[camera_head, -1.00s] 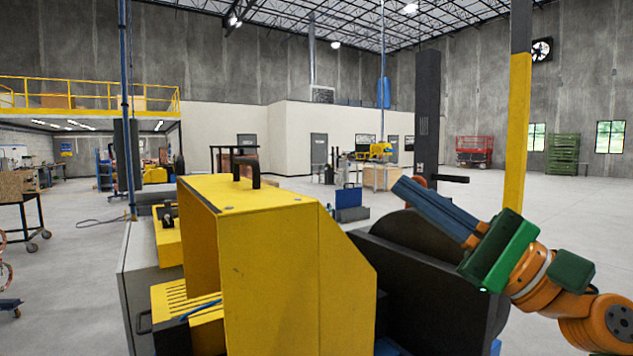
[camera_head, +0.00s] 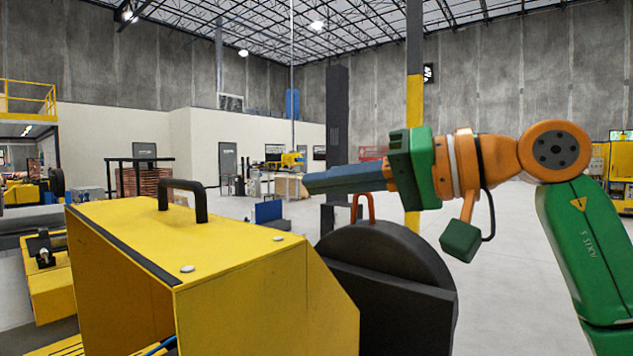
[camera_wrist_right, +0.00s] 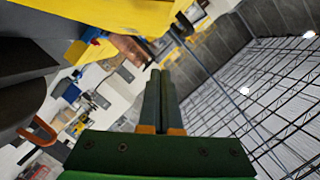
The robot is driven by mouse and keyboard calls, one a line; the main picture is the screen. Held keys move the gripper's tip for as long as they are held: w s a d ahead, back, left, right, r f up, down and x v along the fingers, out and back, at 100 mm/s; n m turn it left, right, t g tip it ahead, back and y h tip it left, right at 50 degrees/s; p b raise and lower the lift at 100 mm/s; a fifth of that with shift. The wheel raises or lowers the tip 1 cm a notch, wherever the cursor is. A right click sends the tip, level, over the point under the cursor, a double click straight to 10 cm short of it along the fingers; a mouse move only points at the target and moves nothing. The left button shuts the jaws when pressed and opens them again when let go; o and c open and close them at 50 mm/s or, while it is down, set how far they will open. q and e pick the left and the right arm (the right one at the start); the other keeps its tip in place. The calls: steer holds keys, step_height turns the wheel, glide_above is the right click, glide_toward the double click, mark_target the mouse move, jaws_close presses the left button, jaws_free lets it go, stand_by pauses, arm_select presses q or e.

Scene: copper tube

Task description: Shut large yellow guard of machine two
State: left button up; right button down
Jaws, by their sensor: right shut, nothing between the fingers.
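The large yellow guard (camera_head: 250,290) is a boxy hood with a sloped right end, filling the lower left of the head view. Its black handle (camera_head: 183,190) stands on its top. The guard's left side is open. My right gripper (camera_head: 308,182) is shut and empty, pointing left above and right of the guard, with visible space between its fingertips and the handle. In the right wrist view, the shut fingers (camera_wrist_right: 160,95) point up the picture, and yellow guard surface (camera_wrist_right: 110,15) shows at the top. My left gripper is not in view.
A dark round cover (camera_head: 395,265) with a copper-coloured hook (camera_head: 364,204) stands right of the guard, below my right arm. A yellow machine part (camera_head: 48,285) is at the left. A yellow and black post (camera_head: 414,110) rises behind my gripper. Open floor lies farther back.

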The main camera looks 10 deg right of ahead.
steer(key=p+x, duration=0.2)
steer(key=x, duration=0.4)
steer(key=shift+a+r, duration=0.2)
steer(key=a+f, duration=0.1)
steer(key=s+a+f, duration=0.1)
steer(key=shift+s+a+f, duration=0.1)
steer(key=shift+s+f, duration=0.1)
steer(key=shift+f, duration=0.05)
steer(key=shift+s+f, duration=0.2)
steer(key=shift+s, duration=0.2)
steer(key=shift+w+a+f, duration=0.1)
